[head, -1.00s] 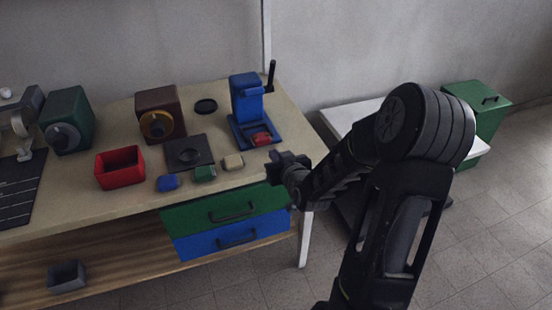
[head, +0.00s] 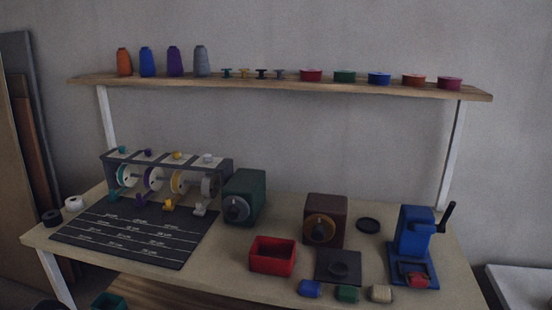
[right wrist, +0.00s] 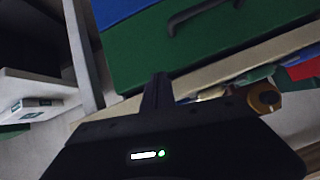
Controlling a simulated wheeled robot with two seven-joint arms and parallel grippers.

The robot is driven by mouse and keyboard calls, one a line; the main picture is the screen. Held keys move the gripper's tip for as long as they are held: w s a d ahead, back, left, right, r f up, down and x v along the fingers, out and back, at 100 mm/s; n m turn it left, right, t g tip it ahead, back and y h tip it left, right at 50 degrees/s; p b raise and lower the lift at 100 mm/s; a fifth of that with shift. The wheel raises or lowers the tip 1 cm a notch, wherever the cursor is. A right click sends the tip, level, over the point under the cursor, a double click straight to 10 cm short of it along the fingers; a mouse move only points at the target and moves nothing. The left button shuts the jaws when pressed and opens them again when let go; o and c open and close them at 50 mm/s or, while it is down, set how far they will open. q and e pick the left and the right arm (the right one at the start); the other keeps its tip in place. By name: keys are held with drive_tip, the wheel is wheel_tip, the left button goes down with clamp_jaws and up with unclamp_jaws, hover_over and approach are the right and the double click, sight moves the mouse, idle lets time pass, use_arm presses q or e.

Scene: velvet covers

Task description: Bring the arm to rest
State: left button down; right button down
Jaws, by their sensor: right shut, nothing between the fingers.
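My right gripper (right wrist: 157,92) shows in the right wrist view, its fingers shut with nothing between them. It is near the front of the table, just apart from or close to the green drawer (right wrist: 195,45); I cannot tell the exact gap. Neither of my arms shows in the head view now. My left gripper is in no view.
The table (head: 230,262) holds a red bin (head: 272,264), a green box (head: 245,197), a brown box (head: 324,221), a blue press (head: 414,235) and a dark mat (head: 135,240). A white surface (head: 525,287) stands at right.

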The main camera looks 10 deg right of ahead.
drive_tip(key=s+a+f+g+y, duration=0.2)
drive_tip(key=s+a+f, duration=0.1)
drive_tip(key=a+f, duration=0.4)
drive_tip(key=s+a+f+g+y, duration=0.25)
drive_tip(key=a+f, duration=0.25)
drive_tip(key=a, duration=0.4)
drive_tip(key=s+a+f+n+g+y, duration=0.1)
drive_tip(key=s+a+f+n+g, duration=0.1)
drive_tip(key=s+a, duration=0.5)
drive_tip(key=s+a+f+n+g+y, duration=0.1)
drive_tip(key=s+a+f+g, duration=0.2)
drive_tip(key=s+a+f, duration=0.2)
drive_tip(key=s+a, duration=0.3)
drive_tip(key=a, duration=0.2)
drive_tip(key=shift+s+f+n, duration=0.25)
drive_tip(key=shift+f+n, duration=0.05)
drive_tip(key=shift+n, duration=0.1)
drive_tip(key=c, duration=2.2)
unclamp_jaws()
drive_tip(key=shift+a+y, duration=0.1)
drive_tip(key=shift+y, duration=0.15)
